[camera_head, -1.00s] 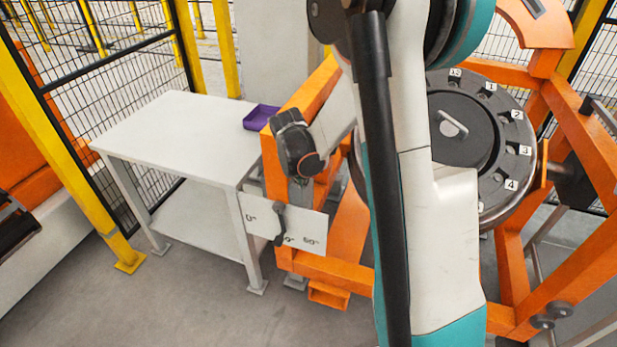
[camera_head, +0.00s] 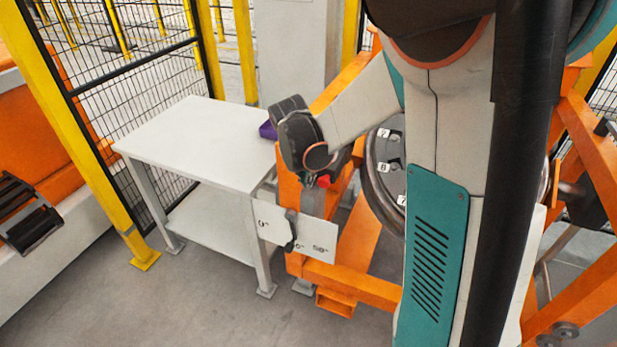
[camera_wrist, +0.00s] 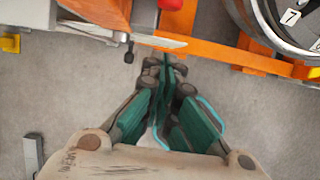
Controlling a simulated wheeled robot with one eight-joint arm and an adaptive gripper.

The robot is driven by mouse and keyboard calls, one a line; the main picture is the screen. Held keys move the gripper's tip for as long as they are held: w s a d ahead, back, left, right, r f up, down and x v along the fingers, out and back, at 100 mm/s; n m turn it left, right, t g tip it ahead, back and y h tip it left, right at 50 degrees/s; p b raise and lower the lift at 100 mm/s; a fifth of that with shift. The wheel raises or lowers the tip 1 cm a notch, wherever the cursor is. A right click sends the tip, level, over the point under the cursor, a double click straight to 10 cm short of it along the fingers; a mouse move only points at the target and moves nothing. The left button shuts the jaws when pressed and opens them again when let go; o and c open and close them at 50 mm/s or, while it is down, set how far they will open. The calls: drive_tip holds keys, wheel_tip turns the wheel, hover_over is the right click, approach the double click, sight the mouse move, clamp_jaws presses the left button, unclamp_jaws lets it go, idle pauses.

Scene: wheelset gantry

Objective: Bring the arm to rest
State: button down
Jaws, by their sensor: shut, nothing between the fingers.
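My arm fills the middle and right of the head view, with its dark wrist (camera_head: 300,138) in front of the orange gantry post, as seen from the camera. My gripper (camera_wrist: 167,72) shows in the wrist view with its teal-lined fingers brought together and nothing between them. Bare floor lies beyond the fingertips. In the head view I cannot make out the fingers. The numbered wheel (camera_head: 383,165) is mostly hidden behind my arm. Part of it also shows at the top right of the wrist view (camera_wrist: 268,32).
A white angle plate (camera_head: 318,236) with a dark lever (camera_head: 291,230) is on the orange gantry (camera_head: 365,285). A red part (camera_head: 323,181) is just below my wrist. A white table (camera_head: 190,140) with a purple tray (camera_head: 267,130) stands left, before a mesh fence (camera_head: 150,90). Front-left floor is clear.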

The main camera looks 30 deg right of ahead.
drive_tip(key=s+a+r+m+t+y, duration=0.1)
drive_tip(key=s+a+r+m+t, duration=0.1)
drive_tip(key=s+a+r+m, duration=0.4)
drive_tip(key=s+a+r+m+t+y, duration=0.2)
drive_tip(key=s+a+r+m, duration=0.4)
drive_tip(key=s+m, duration=0.9)
drive_tip(key=shift+a+m+t, duration=0.3)
drive_tip(key=shift+m, duration=1.8)
drive_tip(key=shift+s, duration=0.1)
